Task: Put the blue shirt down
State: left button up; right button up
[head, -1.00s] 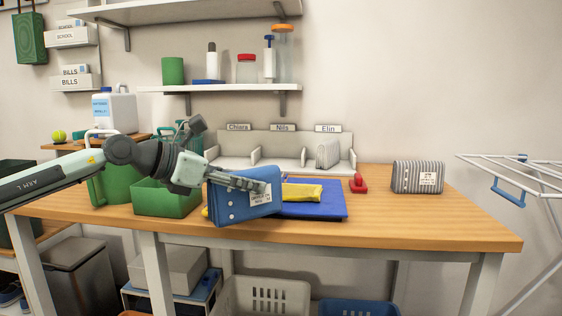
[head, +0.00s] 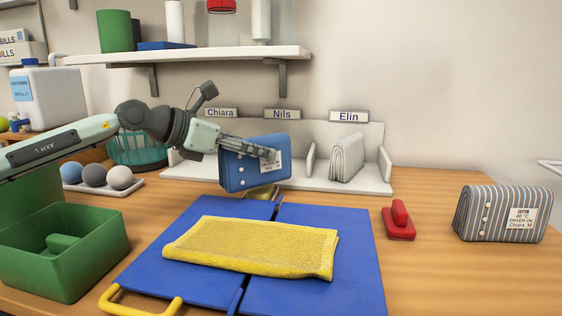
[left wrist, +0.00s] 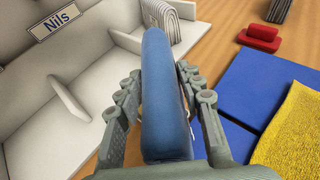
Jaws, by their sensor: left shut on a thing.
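The folded blue shirt (head: 240,172), with white buttons and a care label, is in my left gripper (head: 262,152). The fingers are shut on it, one on each face, as the left wrist view also shows the shirt (left wrist: 165,90) between them. In the head view the shirt is upright in front of the Nils section of the white divided shelf (head: 372,178). Whether it touches the shelf or table cannot be told. In the left wrist view the Nils label (left wrist: 55,22) is at upper left and the compartment there looks empty. My right gripper is not in view.
A striped folded shirt (head: 348,158) stands in the Elin compartment; another striped shirt (head: 480,214) stands on the table at right. A yellow cloth (head: 250,247) lies on a blue board (head: 345,285). A red object (head: 399,222) and a green bin (head: 75,262) stand nearby.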

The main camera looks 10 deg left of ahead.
pick_arm(q)
jog(key=shift+w+r, duration=0.2)
jog(key=shift+w, duration=0.8)
jog(key=shift+w+f+p, duration=0.6)
jog(key=shift+w, duration=2.15)
jog(key=shift+w+f+p, duration=0.55)
jog(key=shift+w+f, duration=0.1)
jog(key=shift+w, duration=2.15)
jog(key=shift+w+f+p, duration=0.6)
jog(key=shift+w, duration=2.15)
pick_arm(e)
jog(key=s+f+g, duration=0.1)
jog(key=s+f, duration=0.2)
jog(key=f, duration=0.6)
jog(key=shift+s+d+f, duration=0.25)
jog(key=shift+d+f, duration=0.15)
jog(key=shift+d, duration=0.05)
pick_arm(q)
jog(key=shift+f, duration=0.1)
jog(key=o, duration=1.3)
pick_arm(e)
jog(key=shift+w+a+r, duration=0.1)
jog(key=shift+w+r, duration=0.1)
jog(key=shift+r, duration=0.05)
